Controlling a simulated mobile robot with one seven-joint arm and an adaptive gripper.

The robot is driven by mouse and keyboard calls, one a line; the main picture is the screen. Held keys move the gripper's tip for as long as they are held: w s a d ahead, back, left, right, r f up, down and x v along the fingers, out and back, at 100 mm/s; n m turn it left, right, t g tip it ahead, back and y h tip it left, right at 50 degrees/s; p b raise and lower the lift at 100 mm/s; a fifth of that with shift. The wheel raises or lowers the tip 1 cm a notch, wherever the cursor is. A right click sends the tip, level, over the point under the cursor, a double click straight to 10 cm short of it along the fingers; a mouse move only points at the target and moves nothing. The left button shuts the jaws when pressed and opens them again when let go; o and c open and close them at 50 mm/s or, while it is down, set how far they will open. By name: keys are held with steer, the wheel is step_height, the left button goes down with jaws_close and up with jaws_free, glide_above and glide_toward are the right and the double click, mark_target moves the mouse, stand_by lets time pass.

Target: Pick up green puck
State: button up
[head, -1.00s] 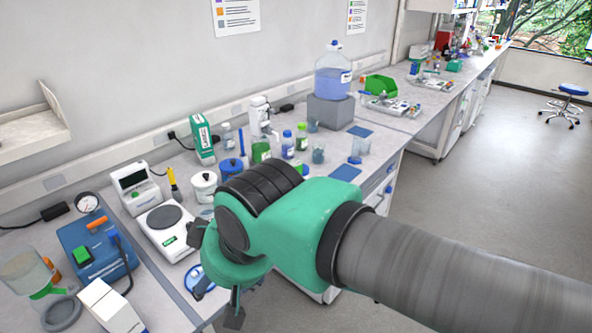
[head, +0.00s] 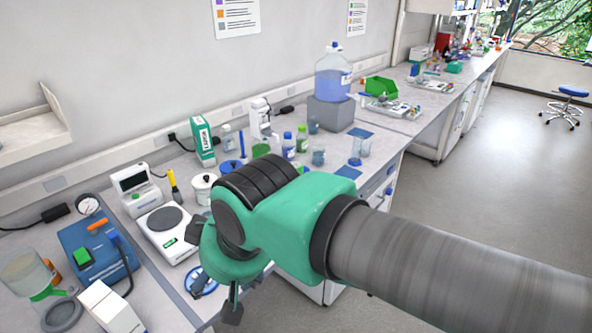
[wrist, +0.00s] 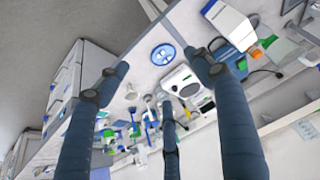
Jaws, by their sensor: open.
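My gripper (head: 212,272) hangs over the front edge of the near bench, partly hidden behind my green wrist housing. In the wrist view its three dark fingers (wrist: 158,72) are spread wide with nothing between them. I cannot make out a clear green puck.
A white balance (head: 167,230) stands left of my gripper. The blue device (head: 110,262) and a white box (head: 110,308) are further left. Bottles and jars, including a white pot (head: 203,187), crowd the bench behind my arm.

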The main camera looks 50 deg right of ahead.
steer(key=w+d+r+n+g+h+p, duration=0.1)
steer(key=w+d+r+p, duration=0.35)
steer(key=w+d, duration=0.35)
steer(key=w+d+r+n+g+p, duration=0.1)
steer(key=w+d+r+p, duration=0.2)
steer(key=w+d+r, duration=0.5)
steer(key=n+g+y+p, duration=0.15)
steer(key=g+p, duration=0.25)
steer(key=p, duration=0.9)
glide_above(295, 165)
step_height(295, 165, down, 15)
steer(key=shift+w+d+r+n+h, duration=0.15)
steer(key=shift+w+n+h, duration=0.1)
steer(key=shift+n, duration=0.2)
steer(key=shift+s+f, duration=0.1)
steer(key=shift+f, duration=4.2)
